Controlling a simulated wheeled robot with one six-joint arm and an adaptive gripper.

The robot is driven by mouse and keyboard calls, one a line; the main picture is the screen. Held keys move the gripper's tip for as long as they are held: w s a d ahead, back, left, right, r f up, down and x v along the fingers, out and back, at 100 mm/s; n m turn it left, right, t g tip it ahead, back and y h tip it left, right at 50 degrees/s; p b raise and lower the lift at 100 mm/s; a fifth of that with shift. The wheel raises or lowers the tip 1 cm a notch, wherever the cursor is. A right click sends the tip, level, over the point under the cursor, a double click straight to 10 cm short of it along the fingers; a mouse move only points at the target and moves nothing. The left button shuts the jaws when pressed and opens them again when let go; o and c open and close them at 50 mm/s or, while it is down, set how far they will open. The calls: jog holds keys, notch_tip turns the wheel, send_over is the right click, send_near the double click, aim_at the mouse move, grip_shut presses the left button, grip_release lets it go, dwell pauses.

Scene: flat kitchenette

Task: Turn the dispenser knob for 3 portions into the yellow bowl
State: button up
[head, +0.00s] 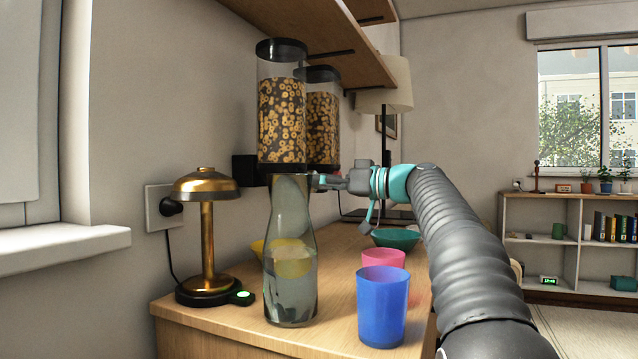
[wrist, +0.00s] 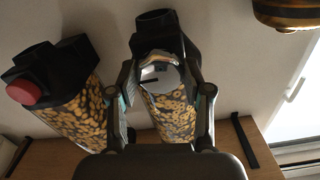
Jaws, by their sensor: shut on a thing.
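The near cereal dispenser (head: 282,115) is a clear cylinder of ring-shaped cereal with a black lid and base. My gripper (head: 319,181) is at its base, from the right. In the wrist view, which looks upside down, my fingers are shut around its pale, shiny knob (wrist: 158,75), which carries a dark mark. The second dispenser (head: 323,121) stands behind; its red knob (wrist: 23,93) shows in the wrist view. The yellow bowl (head: 257,247) is on the counter, mostly hidden by a glass carafe, so its contents cannot be seen.
The tall carafe (head: 290,296) stands in front of the near dispenser. A blue cup (head: 383,308), a pink cup (head: 384,259) and a teal bowl (head: 396,239) are on the counter (head: 230,322) to the right. A brass lamp (head: 207,230) stands left. A shelf (head: 325,45) hangs above.

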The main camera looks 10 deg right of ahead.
jog(key=shift+r+m+p, duration=0.15)
jog(key=shift+m+p, duration=5.1)
jog(key=shift+m, duration=3.95)
jog(key=o, duration=1.2)
jog(key=shift+c, duration=0.2)
